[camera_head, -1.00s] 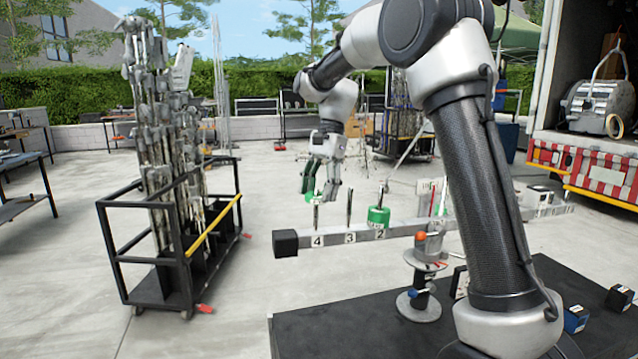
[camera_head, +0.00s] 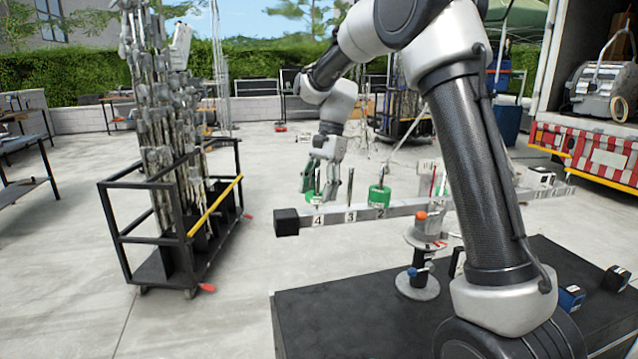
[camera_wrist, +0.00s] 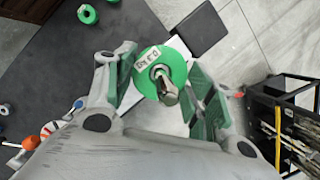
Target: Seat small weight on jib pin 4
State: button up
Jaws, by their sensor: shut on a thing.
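My gripper (camera_head: 318,190) is shut on the small weight, a green disc (camera_wrist: 148,62) with a white label, also partly visible in the head view (camera_head: 311,199). They are at jib pin 4, near the black-capped end of the jib (camera_head: 335,218). In the wrist view, a metal pin (camera_wrist: 164,88) shows in the disc's centre hole, so the weight looks to be around pin 4. Whether it touches the beam I cannot tell. My fingers hide most of pin 4 in the head view.
Bare pin 3 (camera_head: 350,186) stands beside my gripper. A larger green weight (camera_head: 379,196) sits on pin 2. A black cart with metal stands (camera_head: 175,220) is on the left. The concrete between cart and jib is clear.

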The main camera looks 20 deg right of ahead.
jog(key=shift+f, duration=1.2)
jog(key=shift+f, duration=0.1)
jog(key=o, duration=1.3)
jog(key=v, duration=1.2)
